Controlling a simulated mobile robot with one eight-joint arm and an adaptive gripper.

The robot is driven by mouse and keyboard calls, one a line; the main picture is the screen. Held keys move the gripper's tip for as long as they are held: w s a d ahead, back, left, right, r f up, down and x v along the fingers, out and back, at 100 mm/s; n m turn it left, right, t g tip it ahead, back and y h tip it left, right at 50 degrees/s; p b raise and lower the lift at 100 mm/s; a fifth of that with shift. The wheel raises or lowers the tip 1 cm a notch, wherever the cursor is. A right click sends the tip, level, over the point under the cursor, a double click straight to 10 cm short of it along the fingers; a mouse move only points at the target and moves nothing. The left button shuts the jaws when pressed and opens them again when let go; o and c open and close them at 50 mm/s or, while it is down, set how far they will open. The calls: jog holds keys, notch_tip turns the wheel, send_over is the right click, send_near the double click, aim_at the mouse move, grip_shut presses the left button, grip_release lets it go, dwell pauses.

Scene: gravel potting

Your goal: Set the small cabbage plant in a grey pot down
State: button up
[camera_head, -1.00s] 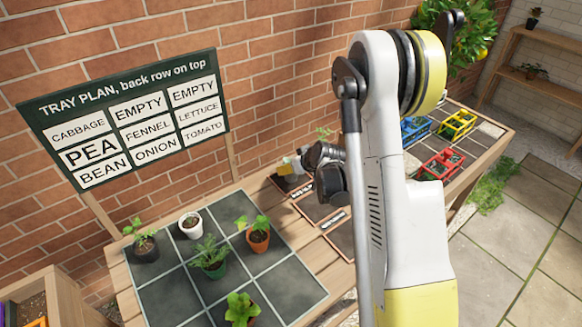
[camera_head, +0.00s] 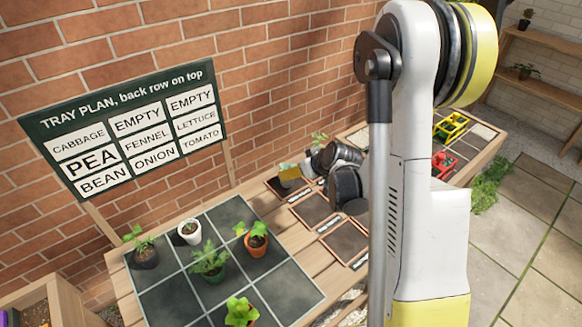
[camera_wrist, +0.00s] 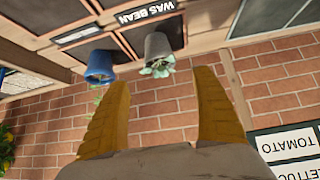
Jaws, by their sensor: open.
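The small cabbage plant (camera_wrist: 157,70) stands in its grey pot (camera_wrist: 158,46) in the wrist view, which is upside down. The pot is on the dark square by the label "WAS BEAN" (camera_wrist: 147,11). My gripper (camera_wrist: 161,76) is open, with one yellow finger to each side of the line to the plant. The fingertips look a little short of the pot and apart from it.
A blue pot (camera_wrist: 100,64) stands close beside the grey pot. The dark tray (camera_head: 165,300) at the front holds several potted plants. The tray plan sign (camera_head: 125,125) stands behind it. Yellow (camera_head: 450,126) and red (camera_head: 443,162) crates are at right.

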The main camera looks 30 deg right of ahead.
jog(key=s+a+r+g, duration=0.1)
jog(key=s+a+r, duration=0.4)
jog(key=r, duration=0.3)
jog(key=s+a+r, duration=0.5)
jog(key=s+r, duration=0.1)
jog(key=r, duration=0.1)
jog(key=s+a+r, duration=0.2)
jog(key=s, duration=0.4)
jog(key=s+a+r+m+h, duration=0.1)
jog(key=s+a+r, duration=0.1)
jog(key=s, duration=0.5)
jog(key=shift+s+g, duration=0.15)
jog(key=shift+g, duration=0.25)
